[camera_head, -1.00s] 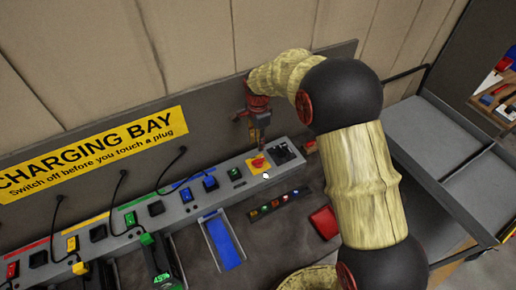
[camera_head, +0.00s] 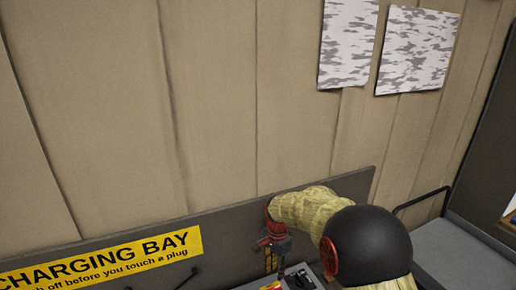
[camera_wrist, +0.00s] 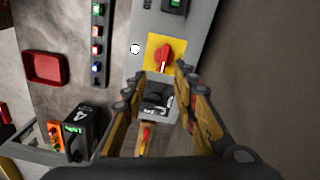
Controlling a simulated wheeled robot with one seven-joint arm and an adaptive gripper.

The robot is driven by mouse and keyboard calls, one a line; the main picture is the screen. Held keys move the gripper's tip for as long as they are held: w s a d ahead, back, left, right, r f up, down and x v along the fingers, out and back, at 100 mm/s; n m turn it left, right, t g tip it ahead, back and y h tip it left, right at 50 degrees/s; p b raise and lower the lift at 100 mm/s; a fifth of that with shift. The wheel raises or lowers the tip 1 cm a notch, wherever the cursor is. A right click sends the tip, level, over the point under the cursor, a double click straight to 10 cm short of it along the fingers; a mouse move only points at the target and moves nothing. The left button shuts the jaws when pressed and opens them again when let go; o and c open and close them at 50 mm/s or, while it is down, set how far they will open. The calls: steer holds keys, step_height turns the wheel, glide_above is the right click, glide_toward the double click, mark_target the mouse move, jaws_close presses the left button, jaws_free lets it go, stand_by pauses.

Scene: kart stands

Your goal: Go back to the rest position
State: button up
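My gripper (camera_wrist: 161,84) is open in the wrist view, with its two fingers spread apart and nothing held between them. Beyond the fingertips is a red rotary switch (camera_wrist: 164,54) on a yellow plate, and a dark socket (camera_wrist: 156,98) shows between the fingers. In the head view my gripper (camera_head: 276,256) hangs close in front of the charging bay's back panel, above the right end of the bay. The yellow plate (camera_head: 272,286) is cut off at the bottom edge there.
The yellow charging bay sign (camera_head: 105,259) is left of my gripper. A grey cart (camera_head: 460,258) stands at right. The wrist view shows a red tray (camera_wrist: 44,67), a strip of lit buttons (camera_wrist: 97,48) and a black battery (camera_wrist: 82,128).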

steer(key=s+d+r+n+t+b, duration=0.2)
steer(key=s+d+r+n+b, duration=0.1)
steer(key=s, duration=0.7)
steer(key=s+d+r+n+t+b, duration=0.2)
steer(key=s+d+r+n+b, duration=0.2)
steer(key=s, duration=0.7)
steer(key=s+d+r+n+t+b, duration=0.1)
steer(key=s+d+r+n+b, duration=0.2)
steer(key=s, duration=0.7)
step_height(320, 180, up, 2)
steer(key=d+b, duration=0.1)
steer(key=d, duration=0.1)
steer(key=shift+s+d+t, duration=0.3)
steer(key=shift+s+t, duration=0.05)
steer(key=shift+t, duration=0.05)
steer(key=shift+a, duration=0.1)
